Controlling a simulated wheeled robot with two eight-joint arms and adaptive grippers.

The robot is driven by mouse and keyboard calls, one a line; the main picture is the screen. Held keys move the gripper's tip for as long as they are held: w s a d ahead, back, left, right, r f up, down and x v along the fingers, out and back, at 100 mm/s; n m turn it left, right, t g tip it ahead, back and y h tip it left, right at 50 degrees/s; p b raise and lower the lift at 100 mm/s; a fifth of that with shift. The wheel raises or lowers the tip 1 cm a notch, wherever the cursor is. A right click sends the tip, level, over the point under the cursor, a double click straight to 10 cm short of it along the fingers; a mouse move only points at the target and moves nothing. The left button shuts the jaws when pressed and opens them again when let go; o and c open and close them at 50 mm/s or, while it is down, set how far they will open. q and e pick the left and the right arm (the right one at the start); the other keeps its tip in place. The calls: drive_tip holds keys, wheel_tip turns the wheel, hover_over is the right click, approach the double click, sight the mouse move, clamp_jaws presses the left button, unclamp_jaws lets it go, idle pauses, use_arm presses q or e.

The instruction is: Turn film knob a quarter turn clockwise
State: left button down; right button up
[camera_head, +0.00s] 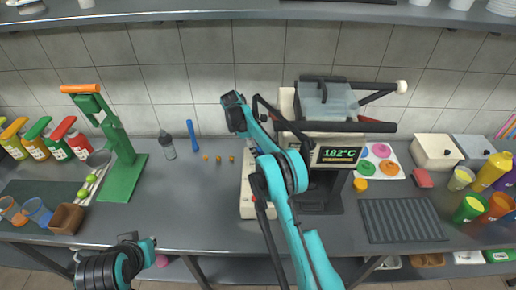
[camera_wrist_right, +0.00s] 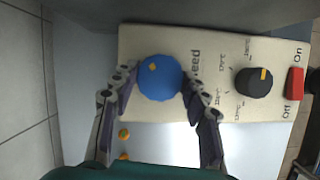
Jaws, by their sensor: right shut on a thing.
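A round blue knob (camera_wrist_right: 160,84) with a small yellow mark sits on the cream panel (camera_wrist_right: 215,45) of the sealing machine in the right wrist view. The mark is left of and above the knob's middle. My right gripper (camera_wrist_right: 160,78) is shut on this knob, one finger on each side. In the head view my right arm reaches to the left side of the sealing machine (camera_head: 336,127), whose display reads 182°C; its fingertips are hidden there.
The panel also holds a black knob (camera_wrist_right: 254,82) and a red On/Off switch (camera_wrist_right: 294,83). A green hand press (camera_head: 122,175) and a dark bottle (camera_head: 167,146) stand left. A grey ribbed mat (camera_head: 403,220) lies right. The counter left of the machine is mostly clear.

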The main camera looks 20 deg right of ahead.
drive_tip(key=shift+m+g+y+p, duration=0.4)
drive_tip(key=shift+m+g+p, duration=0.15)
drive_tip(key=shift+m, duration=0.95)
drive_tip(key=o, duration=1.2)
drive_tip(key=shift+c, duration=0.2)
drive_tip(key=shift+w, duration=0.1)
